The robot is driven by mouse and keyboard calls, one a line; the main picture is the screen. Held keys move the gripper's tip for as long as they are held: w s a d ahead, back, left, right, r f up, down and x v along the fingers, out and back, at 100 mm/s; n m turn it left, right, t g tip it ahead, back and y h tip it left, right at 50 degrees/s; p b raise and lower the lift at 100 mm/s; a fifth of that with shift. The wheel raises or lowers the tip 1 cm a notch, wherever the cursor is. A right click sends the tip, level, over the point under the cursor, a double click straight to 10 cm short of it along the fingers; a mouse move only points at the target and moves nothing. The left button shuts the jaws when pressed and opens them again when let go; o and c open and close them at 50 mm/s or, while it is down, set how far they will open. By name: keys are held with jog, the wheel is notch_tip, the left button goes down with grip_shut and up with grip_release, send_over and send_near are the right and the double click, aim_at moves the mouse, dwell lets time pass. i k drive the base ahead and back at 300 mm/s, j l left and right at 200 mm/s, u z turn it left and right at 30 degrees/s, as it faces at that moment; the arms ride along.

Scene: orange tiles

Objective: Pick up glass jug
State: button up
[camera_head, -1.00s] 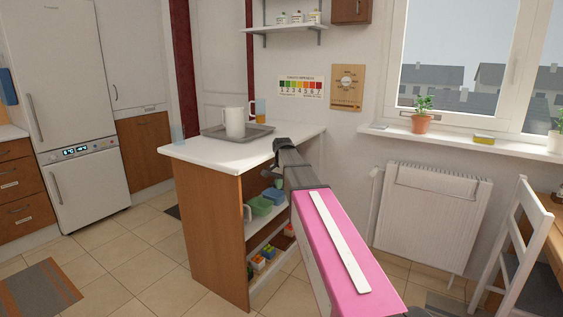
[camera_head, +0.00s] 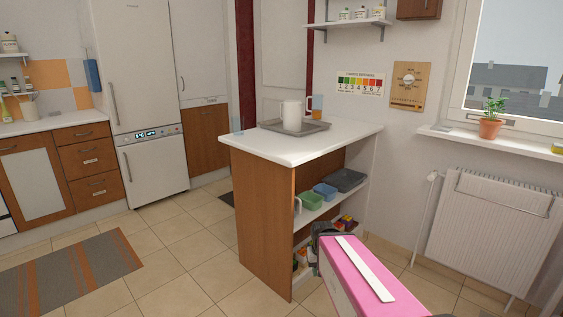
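No clear glass jug can be made out for certain. A white jug (camera_head: 292,116) stands upright on a grey tray (camera_head: 272,125) on the white-topped island (camera_head: 270,149). A small amber vessel (camera_head: 317,107) stands just right of and behind the white jug. A small, faint, see-through vessel (camera_head: 237,124) stands at the island's left edge. My pink arm link, with a dark grey part at its far end, is low in front of the island's open shelves. My gripper's fingers do not show.
The island's open shelves hold a green container (camera_head: 312,200), a blue container (camera_head: 326,191) and a dark box (camera_head: 345,180). A radiator (camera_head: 495,230) is on the right. Tiled floor is free left of the island, with a striped rug (camera_head: 80,275).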

aim_at(318, 101)
jog(key=i+j+u, duration=0.3)
jog(key=j+u, duration=0.15)
jog(key=j, duration=0.25)
jog(key=i+j+u, duration=0.45)
jog(key=j, duration=0.2)
jog(key=i+j+u, duration=0.45)
jog(key=i+j, duration=0.15)
jog(key=i, duration=0.4)
jog(key=i+j, duration=0.15)
jog(key=i, duration=0.4)
jog(key=i+j, duration=0.1)
jog(key=i, duration=0.5)
jog(key=i+l+z, duration=0.15)
jog(key=i+z, duration=0.65)
jog(key=i+j+z, duration=0.1)
jog(key=i+z, duration=0.35)
jog(key=i+j+z, duration=0.25)
jog(key=i+z, duration=0.15)
jog(key=i, duration=0.1)
